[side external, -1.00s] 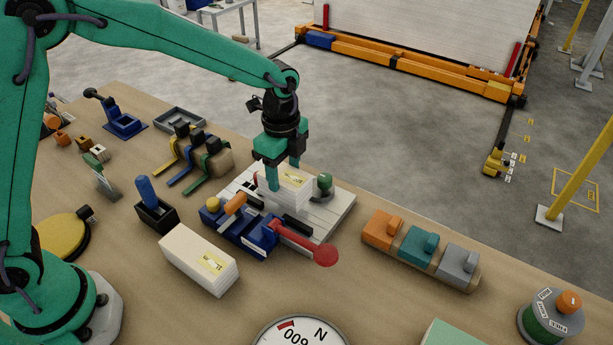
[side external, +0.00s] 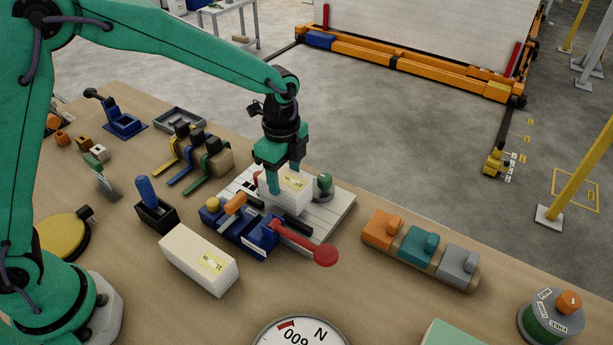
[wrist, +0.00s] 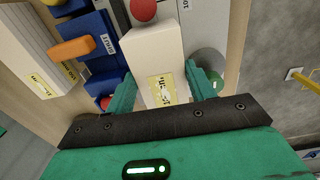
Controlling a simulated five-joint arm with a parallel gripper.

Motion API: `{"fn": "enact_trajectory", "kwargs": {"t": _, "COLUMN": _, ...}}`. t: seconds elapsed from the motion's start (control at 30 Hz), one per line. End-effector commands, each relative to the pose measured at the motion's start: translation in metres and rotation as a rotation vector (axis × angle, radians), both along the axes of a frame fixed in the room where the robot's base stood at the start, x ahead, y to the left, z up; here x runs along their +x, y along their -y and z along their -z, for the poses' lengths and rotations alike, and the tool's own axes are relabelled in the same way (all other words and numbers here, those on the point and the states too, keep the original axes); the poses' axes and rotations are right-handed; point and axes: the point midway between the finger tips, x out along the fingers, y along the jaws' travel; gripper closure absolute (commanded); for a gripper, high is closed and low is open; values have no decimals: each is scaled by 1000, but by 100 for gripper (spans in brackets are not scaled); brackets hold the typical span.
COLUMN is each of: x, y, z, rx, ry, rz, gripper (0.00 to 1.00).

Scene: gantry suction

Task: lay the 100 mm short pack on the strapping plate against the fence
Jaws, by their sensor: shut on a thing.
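The short pack (side external: 287,191) is a white stack with a yellow label, over the pale slatted strapping plate (side external: 338,208). My gripper (side external: 283,184) is shut on it, with one green finger on each side. In the wrist view the pack (wrist: 153,52) sits between the fingers (wrist: 163,92), its label towards my gripper. The pack looks level and very low over the plate; I cannot tell whether its underside touches. The pack and the blue tool hide part of the plate, and I cannot clearly make out the fence.
A blue strapping tool (side external: 258,236) with a red-knobbed lever (side external: 325,256) stands at the plate's near side. A longer white pack (side external: 198,258) lies in front left. A green-topped post (side external: 324,182) stands right of the held pack. Coloured blocks (side external: 418,245) sit further right.

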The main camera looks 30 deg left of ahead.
Motion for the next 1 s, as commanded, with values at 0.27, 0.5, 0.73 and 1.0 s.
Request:
{"fn": "enact_trajectory", "kwargs": {"t": 0.27, "x": 0, "y": 0, "z": 5, "rx": 0, "ry": 0, "rz": 0, "gripper": 75}}
{"fn": "enact_trajectory", "kwargs": {"t": 0.5, "x": 0, "y": 0, "z": 9, "rx": 0, "ry": 0, "rz": 0, "gripper": 75}}
{"fn": "enact_trajectory", "kwargs": {"t": 0.73, "x": 0, "y": 0, "z": 13, "rx": 0, "ry": 0, "rz": 0, "gripper": 75}}
{"fn": "enact_trajectory", "kwargs": {"t": 1.0, "x": 0, "y": 0, "z": 18, "rx": 0, "ry": -1, "rz": 0, "gripper": 75}}
